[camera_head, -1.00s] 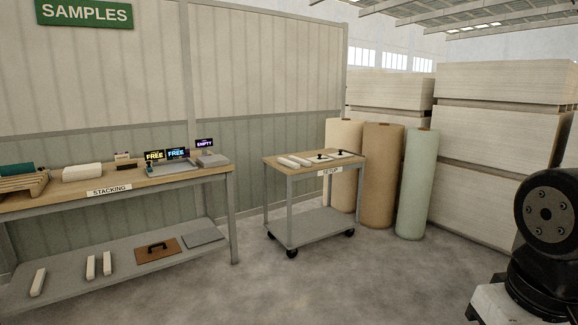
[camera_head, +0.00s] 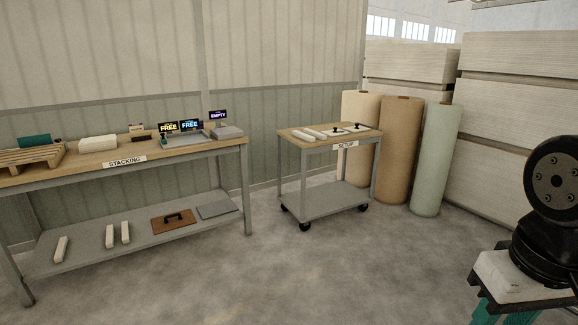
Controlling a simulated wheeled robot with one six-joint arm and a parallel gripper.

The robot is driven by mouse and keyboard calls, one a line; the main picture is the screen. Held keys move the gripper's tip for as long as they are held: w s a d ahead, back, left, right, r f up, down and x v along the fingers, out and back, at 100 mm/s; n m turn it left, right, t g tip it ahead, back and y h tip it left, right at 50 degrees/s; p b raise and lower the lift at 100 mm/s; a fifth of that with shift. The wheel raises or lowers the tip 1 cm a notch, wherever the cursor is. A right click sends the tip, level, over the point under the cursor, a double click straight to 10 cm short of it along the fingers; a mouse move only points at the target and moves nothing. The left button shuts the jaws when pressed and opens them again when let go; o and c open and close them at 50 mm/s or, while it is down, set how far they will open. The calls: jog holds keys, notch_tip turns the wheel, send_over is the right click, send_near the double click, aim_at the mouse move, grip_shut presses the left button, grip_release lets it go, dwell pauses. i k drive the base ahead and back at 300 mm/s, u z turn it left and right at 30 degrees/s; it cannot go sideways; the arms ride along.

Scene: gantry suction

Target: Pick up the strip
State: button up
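Several pale strips are in view, and I cannot tell which one the task means. One strip (camera_head: 61,249) lies on the lower shelf of the stacking bench, at its left. Two more, a left strip (camera_head: 110,237) and a right strip (camera_head: 125,233), lie close together on that shelf. Two pale strips (camera_head: 302,135) lie side by side at the left of the setup cart's top. My gripper is out of view. Only a black part of my arm shows at the right edge, well apart from all the strips.
The stacking bench (camera_head: 124,161) stands at left, a brown handled board (camera_head: 173,221) and grey plate (camera_head: 217,210) on its lower shelf. The wheeled setup cart (camera_head: 345,145) stands right of it. Upright rolls (camera_head: 401,145) and stacked panels (camera_head: 515,67) are behind. The floor ahead is clear.

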aim_at(311, 139)
jog(key=u, duration=0.3)
jog(key=i, duration=3.85)
jog(key=z, duration=0.75)
jog(key=i, duration=0.7)
jog(key=z, duration=0.25)
